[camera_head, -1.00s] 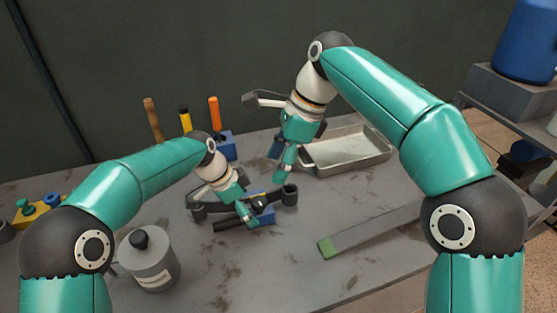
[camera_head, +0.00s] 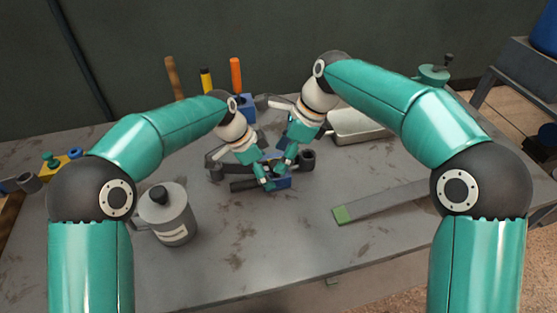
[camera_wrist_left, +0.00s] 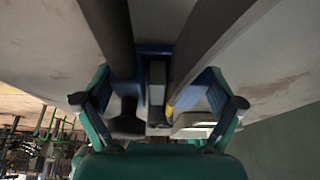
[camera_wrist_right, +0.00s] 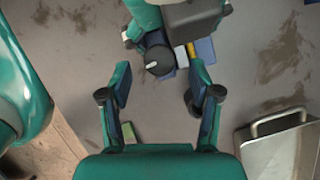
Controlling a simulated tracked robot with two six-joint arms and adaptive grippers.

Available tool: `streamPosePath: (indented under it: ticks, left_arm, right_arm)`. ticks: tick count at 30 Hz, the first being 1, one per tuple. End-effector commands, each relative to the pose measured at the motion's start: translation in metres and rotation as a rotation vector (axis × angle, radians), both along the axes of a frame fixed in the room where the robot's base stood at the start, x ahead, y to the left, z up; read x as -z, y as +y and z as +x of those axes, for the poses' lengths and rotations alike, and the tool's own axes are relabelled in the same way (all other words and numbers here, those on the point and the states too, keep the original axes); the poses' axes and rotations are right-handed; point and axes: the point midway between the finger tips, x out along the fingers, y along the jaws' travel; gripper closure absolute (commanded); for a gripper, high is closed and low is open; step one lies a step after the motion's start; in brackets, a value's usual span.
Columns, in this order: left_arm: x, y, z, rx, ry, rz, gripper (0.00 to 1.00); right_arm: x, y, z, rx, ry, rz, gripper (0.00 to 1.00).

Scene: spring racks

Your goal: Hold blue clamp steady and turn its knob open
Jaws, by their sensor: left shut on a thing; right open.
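The blue clamp (camera_head: 281,183) lies on the grey bench with dark bars beside it, partly hidden by my grippers. My left gripper (camera_head: 266,181) is shut on it; in the left wrist view the blue body (camera_wrist_left: 155,47) sits between the fingers (camera_wrist_left: 157,85). My right gripper (camera_head: 284,165) is open above the clamp. In the right wrist view a dark round knob (camera_wrist_right: 159,60) with a white mark lies between and beyond the open fingertips (camera_wrist_right: 160,75), with no clear contact. A blue part (camera_wrist_right: 205,52) of the clamp shows beside it.
A grey canister (camera_head: 168,215) stands at the front left. A long grey bar (camera_head: 390,202) with a green end lies at the right. A metal tray (camera_head: 365,126) is behind my right arm. Tools with orange (camera_head: 236,75) and yellow handles stand at the back. The front middle is clear.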

Motion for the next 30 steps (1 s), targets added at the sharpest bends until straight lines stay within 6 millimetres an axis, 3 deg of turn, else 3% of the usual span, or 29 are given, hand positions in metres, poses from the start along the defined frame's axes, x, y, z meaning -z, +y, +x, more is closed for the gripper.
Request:
streamPosePath:
  ticks: [6, 17, 27, 30]
  left_arm:
    - [0.0, 0.0, 0.0, 0.001, 0.0, 0.0, 0.67]
    - [0.0, 0.0, 0.0, 0.001, 0.0, 0.0, 0.67]
    - [0.0, 0.0, 0.0, 0.001, 0.001, 0.0, 0.67]
    - [0.0, 0.0, 0.0, 0.001, 0.001, 0.0, 0.67]
  right_arm:
    - [0.023, 0.01, 0.0, -0.001, 0.002, -0.001, 0.37]
    - [0.027, 0.011, 0.001, 0.0, 0.0, 0.0, 0.37]
    - [0.026, 0.011, 0.001, 0.0, 0.0, 0.0, 0.94]
    - [0.026, 0.011, 0.001, -0.001, 0.0, 0.0, 0.97]
